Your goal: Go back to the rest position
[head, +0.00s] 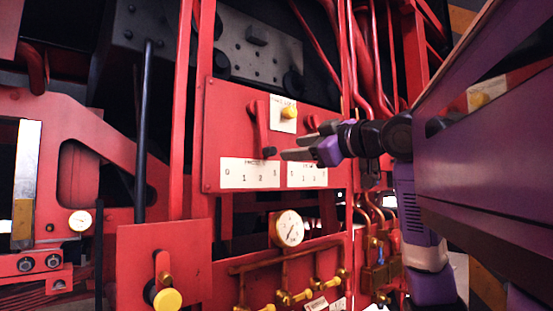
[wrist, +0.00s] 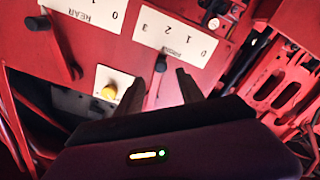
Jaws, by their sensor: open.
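My gripper (head: 298,140) is in front of the red panel (head: 232,112), at its right side in the head view. Its dark fingers (wrist: 160,82) are apart in the wrist view. A red lever with a black knob (wrist: 161,63) shows between the fingers there, and I cannot tell if they touch it. My purple arm (head: 480,140) reaches in from the right.
Two white number scales (head: 250,173) sit low on the panel. A yellow button (head: 289,112) on a white plate sits above. A pressure gauge (head: 289,228), pipes and brass valves (head: 290,297) are below. A yellow-knobbed lever (head: 165,295) is at lower left. Red upright pipes (head: 352,60) run close by my gripper.

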